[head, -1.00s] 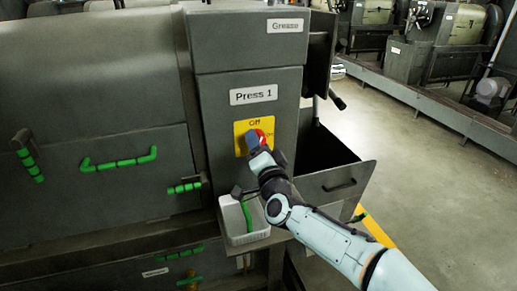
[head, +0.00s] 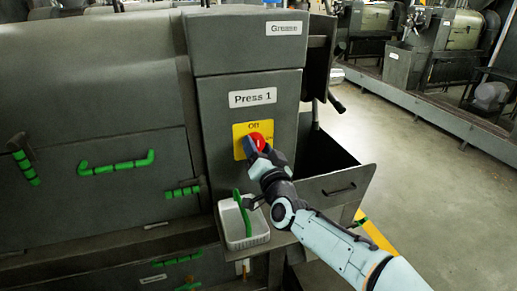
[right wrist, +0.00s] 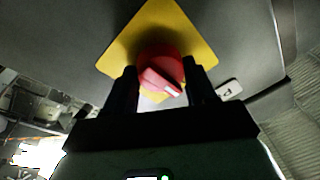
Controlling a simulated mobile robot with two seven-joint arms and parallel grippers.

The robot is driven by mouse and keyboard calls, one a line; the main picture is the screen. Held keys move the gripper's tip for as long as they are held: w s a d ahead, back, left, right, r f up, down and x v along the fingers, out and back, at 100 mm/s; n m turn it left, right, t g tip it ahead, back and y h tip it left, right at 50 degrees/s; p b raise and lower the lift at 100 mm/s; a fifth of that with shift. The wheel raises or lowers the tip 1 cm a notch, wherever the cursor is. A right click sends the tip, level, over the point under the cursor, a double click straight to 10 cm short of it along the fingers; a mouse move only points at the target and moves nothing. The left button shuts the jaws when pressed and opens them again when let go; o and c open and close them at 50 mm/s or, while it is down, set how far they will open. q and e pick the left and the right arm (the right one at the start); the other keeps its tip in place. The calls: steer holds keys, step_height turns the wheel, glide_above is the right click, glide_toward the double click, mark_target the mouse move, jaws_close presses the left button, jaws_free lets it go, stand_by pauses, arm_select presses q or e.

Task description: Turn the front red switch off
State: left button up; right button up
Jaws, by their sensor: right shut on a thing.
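The red switch (head: 258,138) is a round knob on a yellow plate (head: 239,151) marked "Off" at its top, on the grey cabinet below the "Press 1" label. My right gripper (head: 267,158) is at the switch and partly covers its lower side. In the right wrist view, the red switch (right wrist: 160,72) sits between the two dark fingers of my right gripper (right wrist: 161,75). The gripper is shut on it. The knob's ridge lies slanted there, with a white mark toward the lower right. My left gripper is not in view.
A white tray (head: 258,239) with a green-handled piece (head: 243,213) is below the switch. An open grey bin (head: 340,187) juts out at the right. Green handles (head: 117,164) line the machine's left side. Free floor (head: 400,150) lies to the right.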

steer(key=shift+r, duration=0.1)
steer(key=o, duration=1)
steer(key=shift+o, duration=0.2)
steer(key=b+v, duration=0.3)
steer(key=v, duration=1)
steer(key=shift+s, duration=0.15)
